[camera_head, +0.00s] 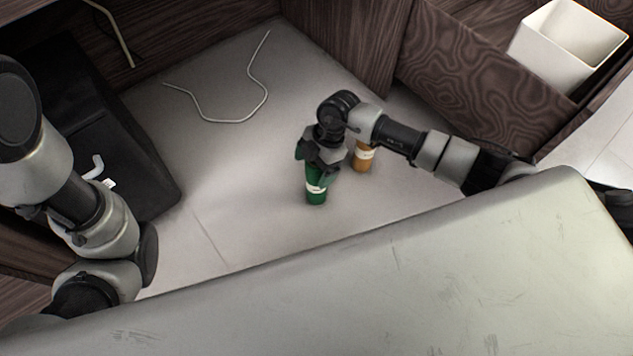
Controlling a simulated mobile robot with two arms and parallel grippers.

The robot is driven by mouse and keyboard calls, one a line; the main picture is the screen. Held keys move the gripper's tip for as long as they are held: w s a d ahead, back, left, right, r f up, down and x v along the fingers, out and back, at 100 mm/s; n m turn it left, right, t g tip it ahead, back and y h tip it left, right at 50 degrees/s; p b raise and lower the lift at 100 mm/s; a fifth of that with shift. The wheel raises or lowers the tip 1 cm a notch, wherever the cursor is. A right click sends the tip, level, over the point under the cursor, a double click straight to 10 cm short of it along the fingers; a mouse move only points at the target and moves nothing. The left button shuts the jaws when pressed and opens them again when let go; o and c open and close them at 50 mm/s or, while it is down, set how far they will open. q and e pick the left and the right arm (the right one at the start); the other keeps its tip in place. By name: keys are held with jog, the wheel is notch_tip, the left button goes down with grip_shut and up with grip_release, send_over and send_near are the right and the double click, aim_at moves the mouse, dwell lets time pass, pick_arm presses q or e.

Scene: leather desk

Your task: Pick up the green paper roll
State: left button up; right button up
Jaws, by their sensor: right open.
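The green paper roll (316,192) stands upright on the light grey surface near the middle of the head view, with a pale band around it. My right gripper (318,172) is right above it, pointing down, with its fingers at the roll's upper part. The gripper is open and hides the top of the roll. I cannot tell whether the fingers touch it. My left arm (95,215) comes in at the left edge; its gripper does not show.
An orange-brown roll (363,158) with a pale band stands just right of the green one, close to my right arm. A bent white wire (232,121) lies behind. A black chair-like object (100,130) is at left. A white bin (560,48) is at the upper right. Dark wooden panels (490,75) border the surface.

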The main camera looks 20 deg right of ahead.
jog(key=c, duration=1.4)
jog(key=shift+r, duration=0.1)
